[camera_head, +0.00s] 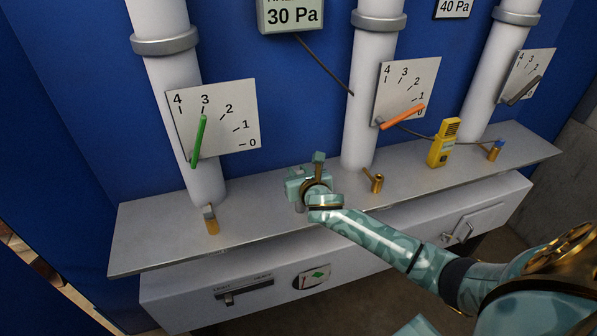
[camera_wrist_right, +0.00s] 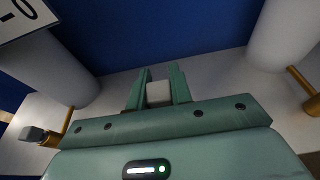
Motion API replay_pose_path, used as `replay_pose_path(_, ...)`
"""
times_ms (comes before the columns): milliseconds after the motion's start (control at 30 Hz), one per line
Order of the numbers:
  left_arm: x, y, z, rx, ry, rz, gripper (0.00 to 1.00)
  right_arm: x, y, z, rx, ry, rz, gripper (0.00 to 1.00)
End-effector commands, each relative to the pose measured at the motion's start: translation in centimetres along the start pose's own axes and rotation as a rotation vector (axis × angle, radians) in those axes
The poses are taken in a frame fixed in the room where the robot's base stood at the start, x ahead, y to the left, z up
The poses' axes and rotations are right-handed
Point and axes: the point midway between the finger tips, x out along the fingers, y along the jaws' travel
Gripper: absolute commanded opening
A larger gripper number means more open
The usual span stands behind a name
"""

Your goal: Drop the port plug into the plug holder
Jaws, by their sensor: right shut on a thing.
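My right gripper (camera_head: 307,168) is over the middle of the grey shelf, between the left and middle white pipes. In the right wrist view the gripper (camera_wrist_right: 160,90) is shut on a small pale grey block (camera_wrist_right: 158,94), which looks like the port plug. In the head view the gripper hides most of the held piece. The middle brass port (camera_head: 376,182) stands to the right of the gripper with no coloured cap visible. I cannot make out the plug holder for certain; the gripper may hide it. My left gripper is not in view.
The left brass port (camera_head: 212,223) has a grey top; the right one (camera_head: 494,153) has a blue top. A yellow handheld device (camera_head: 443,143) stands on the shelf (camera_head: 160,237). Gauge plates with green (camera_head: 199,140) and orange (camera_head: 403,117) levers are behind. The shelf's left end is clear.

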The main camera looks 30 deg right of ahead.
Motion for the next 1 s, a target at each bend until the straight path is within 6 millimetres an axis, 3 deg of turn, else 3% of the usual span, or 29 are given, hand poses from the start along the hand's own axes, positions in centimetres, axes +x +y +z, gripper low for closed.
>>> replay_pose_path(1000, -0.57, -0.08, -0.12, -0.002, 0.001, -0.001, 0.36, -0.01, 0.01, -0.03, 0.0, 0.0, 0.0, 0.0)
